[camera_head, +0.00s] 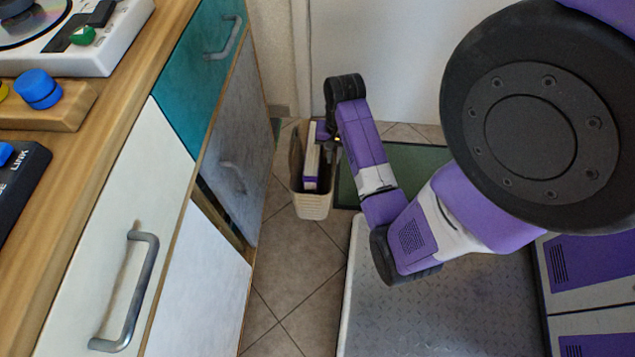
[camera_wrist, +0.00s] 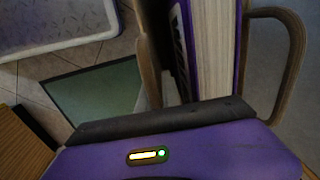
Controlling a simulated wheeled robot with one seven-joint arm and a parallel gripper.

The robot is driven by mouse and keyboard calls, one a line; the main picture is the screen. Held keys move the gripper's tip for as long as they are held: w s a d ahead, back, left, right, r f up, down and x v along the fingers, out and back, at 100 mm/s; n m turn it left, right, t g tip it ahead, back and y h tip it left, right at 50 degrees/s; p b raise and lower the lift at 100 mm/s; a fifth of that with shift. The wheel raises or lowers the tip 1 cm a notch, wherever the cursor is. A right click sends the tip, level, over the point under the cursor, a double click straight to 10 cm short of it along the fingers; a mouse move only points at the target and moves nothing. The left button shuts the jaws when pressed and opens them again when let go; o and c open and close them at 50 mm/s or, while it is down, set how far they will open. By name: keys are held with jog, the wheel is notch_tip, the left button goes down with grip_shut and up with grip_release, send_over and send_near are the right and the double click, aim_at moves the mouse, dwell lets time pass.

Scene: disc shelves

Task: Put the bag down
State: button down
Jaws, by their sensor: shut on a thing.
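The bag (camera_head: 312,205) is cream and upright, beside the grey cabinet drawers in the head view. A book with white pages and a purple cover (camera_head: 311,165) stands in it. In the wrist view, the bag's tan handle (camera_wrist: 290,75) loops at the right and the book (camera_wrist: 213,45) fills the upper middle. My gripper (camera_head: 322,138) is at the top of the bag and shut on it. The fingertips are mostly hidden, and I cannot tell exactly where they grip. I cannot tell whether the bag's bottom touches the floor.
A dark green mat (camera_head: 412,160) lies on the tiled floor right of the bag; it also shows in the wrist view (camera_wrist: 98,92). Cabinets with metal handles (camera_head: 130,290) and a wooden counter (camera_head: 95,115) stand at left. A white wall is behind. Bare tiles (camera_head: 295,255) lie in front of the bag.

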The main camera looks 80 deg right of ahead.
notch_tip(320, 180, down, 19)
jog(key=b, duration=1)
jog(key=shift+f, duration=0.2)
jog(key=shift+d+f, duration=0.1)
jog(key=c, duration=1.9)
grip_release()
jog(key=shift+f, duration=0.15)
jog(key=o, duration=0.4)
jog(key=shift+c, duration=0.2)
